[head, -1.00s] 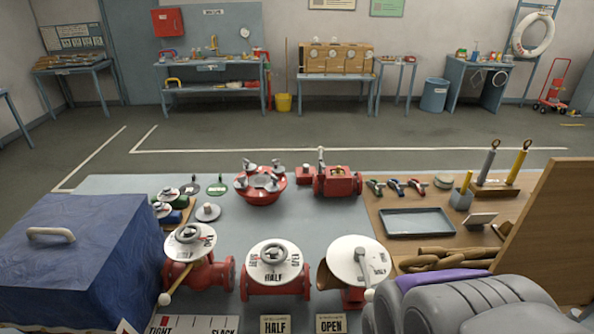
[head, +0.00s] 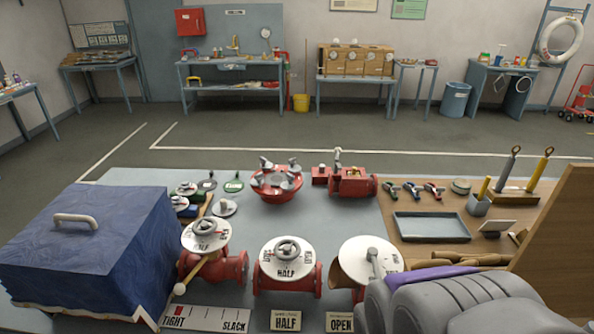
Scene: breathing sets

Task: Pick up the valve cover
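No part is labelled as the valve cover. A blue box-shaped cover (head: 62,262) with a pale handle (head: 76,219) on top stands at the front left of the table. Three red valves stand in a row to its right. They carry white round plates: the left plate (head: 219,241), the middle plate (head: 270,265) marked HALF, and the right plate (head: 352,270). A grey part, apparently of my arm, fills the lower right and hides part of the right valve. My gripper's fingers are not visible, and nothing is seen held.
Behind the row are a red round flange (head: 277,193) and another red valve (head: 352,186). On the right are a grey tray (head: 432,238), small coloured-handled valves (head: 412,190) and an upright wooden board (head: 550,250). Placards reading HALF (head: 285,320) and OPEN (head: 339,322) stand in front.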

